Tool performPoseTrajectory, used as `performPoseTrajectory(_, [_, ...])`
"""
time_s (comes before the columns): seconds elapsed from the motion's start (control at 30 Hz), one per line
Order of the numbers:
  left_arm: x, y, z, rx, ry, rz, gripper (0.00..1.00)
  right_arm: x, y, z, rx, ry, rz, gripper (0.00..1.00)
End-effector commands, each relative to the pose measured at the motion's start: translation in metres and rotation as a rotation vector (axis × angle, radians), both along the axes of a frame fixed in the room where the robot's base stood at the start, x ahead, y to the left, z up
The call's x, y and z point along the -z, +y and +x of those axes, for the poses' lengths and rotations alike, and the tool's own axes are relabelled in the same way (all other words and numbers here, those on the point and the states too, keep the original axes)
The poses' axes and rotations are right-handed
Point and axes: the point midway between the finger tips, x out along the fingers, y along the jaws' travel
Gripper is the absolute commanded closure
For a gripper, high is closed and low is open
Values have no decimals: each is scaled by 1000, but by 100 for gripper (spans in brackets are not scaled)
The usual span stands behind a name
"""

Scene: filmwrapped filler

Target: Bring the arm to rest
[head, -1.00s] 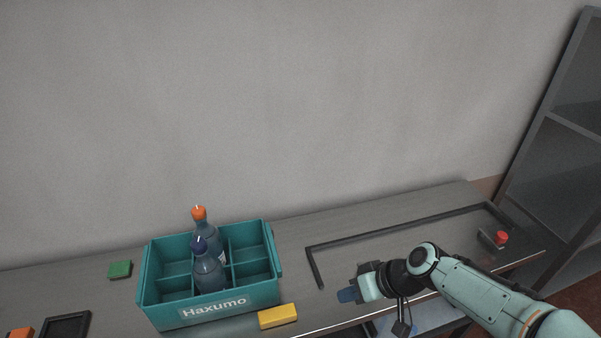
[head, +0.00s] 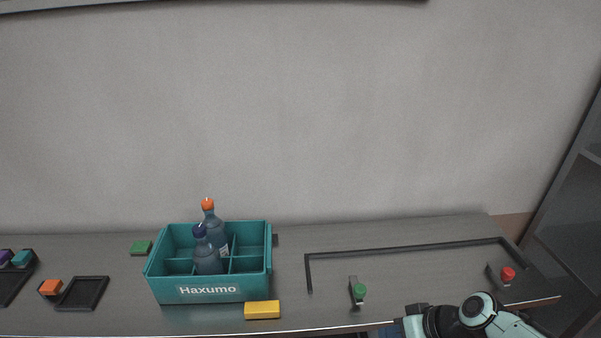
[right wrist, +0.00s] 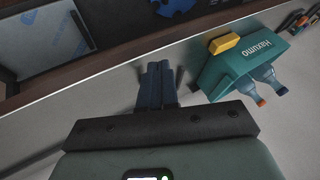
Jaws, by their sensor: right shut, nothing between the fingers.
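My right gripper (right wrist: 157,84) shows in the right wrist view with its two dark blue fingers together and nothing between them. In the head view my right arm enters at the bottom right, and its gripper (head: 390,331) is partly cut off by the bottom edge, at the table's front edge. The left gripper is in neither view.
A teal Haxumo crate (head: 209,291) with two bottles stands on the grey table (head: 400,232). A yellow block (head: 262,310) lies in front of it. A green button (head: 360,291) and a red button (head: 508,273) stand right, by a black frame strip (head: 400,248).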

Motion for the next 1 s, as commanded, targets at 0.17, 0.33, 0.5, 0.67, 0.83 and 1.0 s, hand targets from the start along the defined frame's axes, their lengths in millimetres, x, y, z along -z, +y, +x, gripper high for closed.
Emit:
performPoseTrajectory(0.17, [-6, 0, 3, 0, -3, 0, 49, 89, 0, -1, 95, 151, -44, 100])
performPoseTrajectory(0.33, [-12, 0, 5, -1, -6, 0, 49, 180, 2, -25, 188, 294, -96, 100])
performPoseTrajectory(0.5, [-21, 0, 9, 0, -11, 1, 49, 281, 15, -89, 282, 458, -147, 100])
performPoseTrajectory(0.67, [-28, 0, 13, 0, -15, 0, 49, 341, 37, -163, 350, 574, -157, 100])
performPoseTrajectory(0.83, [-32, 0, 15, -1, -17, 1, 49, 363, 56, -214, 395, 640, -139, 100])
performPoseTrajectory(1.0, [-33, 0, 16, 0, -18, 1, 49, 368, 62, -227, 409, 654, -132, 100])
